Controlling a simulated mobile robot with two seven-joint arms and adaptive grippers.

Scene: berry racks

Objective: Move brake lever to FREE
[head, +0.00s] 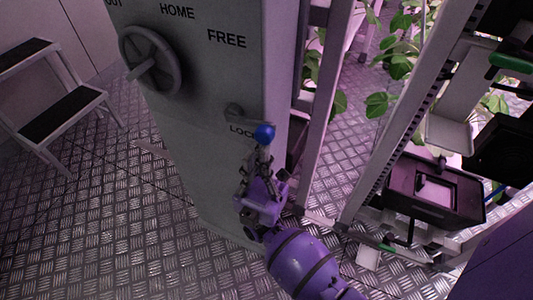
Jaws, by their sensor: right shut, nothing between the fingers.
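The brake lever (238,113) is on the lower right of the grey panel (185,80). It has a blue ball knob (265,133) at its right end. The lever slopes slightly down to the right, close to the word LOCK, which is partly hidden. The word FREE (227,39) is printed higher on the panel. My right gripper (264,155) is shut just below the knob, its fingertips at or very near it. I cannot tell whether they touch. My left gripper is out of view.
A round handwheel (151,60) sticks out of the panel at upper left. A step stool (62,100) stands at the left. Metal rack posts (325,100) and a dark box (435,192) are at the right, with green plants behind. Tread-plate floor is clear at lower left.

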